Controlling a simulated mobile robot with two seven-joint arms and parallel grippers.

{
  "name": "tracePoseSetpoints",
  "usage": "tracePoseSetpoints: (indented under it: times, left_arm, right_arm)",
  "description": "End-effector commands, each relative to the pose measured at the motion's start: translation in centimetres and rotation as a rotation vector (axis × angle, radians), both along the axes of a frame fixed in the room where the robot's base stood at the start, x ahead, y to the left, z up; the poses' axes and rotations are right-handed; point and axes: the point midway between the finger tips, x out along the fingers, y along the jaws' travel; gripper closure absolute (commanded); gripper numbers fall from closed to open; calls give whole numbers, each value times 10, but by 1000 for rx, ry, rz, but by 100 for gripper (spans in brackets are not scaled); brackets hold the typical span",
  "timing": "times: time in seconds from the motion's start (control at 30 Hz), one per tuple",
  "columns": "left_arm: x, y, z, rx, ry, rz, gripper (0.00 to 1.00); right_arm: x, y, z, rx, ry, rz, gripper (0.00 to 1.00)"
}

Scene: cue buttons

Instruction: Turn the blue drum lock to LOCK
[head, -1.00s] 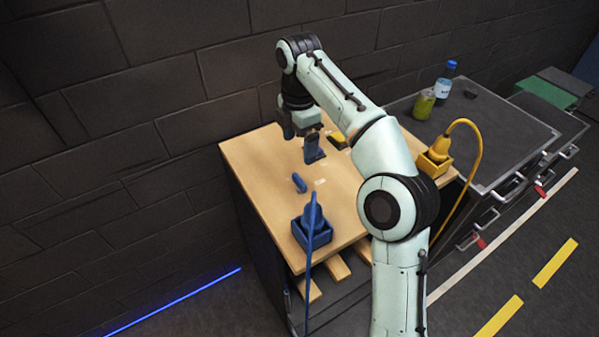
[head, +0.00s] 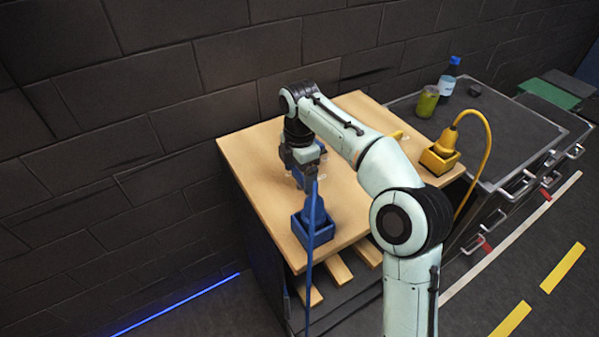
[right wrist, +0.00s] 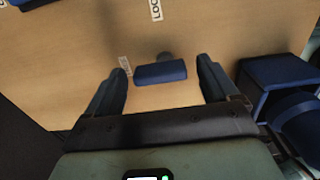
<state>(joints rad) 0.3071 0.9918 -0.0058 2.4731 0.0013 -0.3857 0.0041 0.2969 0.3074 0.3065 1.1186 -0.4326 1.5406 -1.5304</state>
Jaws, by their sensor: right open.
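The blue drum lock shows in the right wrist view as a blue bar handle (right wrist: 160,73) lying crosswise, with a dark round piece behind it. A label partly reading "LOC" (right wrist: 155,10) is beyond it, and a small unreadable label (right wrist: 125,66) is at its left end. My right gripper (right wrist: 162,82) is open, its fingers on either side of the handle and apart from it. In the head view my right gripper (head: 308,182) points down over the table and largely hides the handle. My left gripper is out of view.
A blue socket box (head: 312,232) with a plug and cable stands close by at the wooden table's (head: 250,165) front. A yellow plug box (head: 439,160) is at the right. A can (head: 427,102) and bottle (head: 447,82) stand on the grey cabinet.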

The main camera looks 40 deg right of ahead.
Motion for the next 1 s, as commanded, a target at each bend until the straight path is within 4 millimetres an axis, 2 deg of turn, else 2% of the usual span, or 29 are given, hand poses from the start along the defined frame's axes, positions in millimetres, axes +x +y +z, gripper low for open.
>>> tracePoseSetpoints:
  times: [0.03, 0.07, 0.2, 0.23, 0.67, 1.0]
  left_arm:
    - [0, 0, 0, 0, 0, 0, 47]
    - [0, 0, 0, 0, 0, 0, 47]
    - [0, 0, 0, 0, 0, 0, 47]
    - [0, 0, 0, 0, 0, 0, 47]
    - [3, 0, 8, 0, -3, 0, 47]
    - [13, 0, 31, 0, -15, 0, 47]
  right_arm:
    - [0, 0, 0, 0, 0, 0, 13]
    - [0, 0, 0, 0, 0, 0, 19]
    - [0, 0, 0, 0, 0, 0, 65]
    - [0, 0, 0, 0, 0, 0, 69]
    - [0, -1, 2, -1, 2, -78, 69]
    - [0, -3, 3, -2, 2, -346, 69]
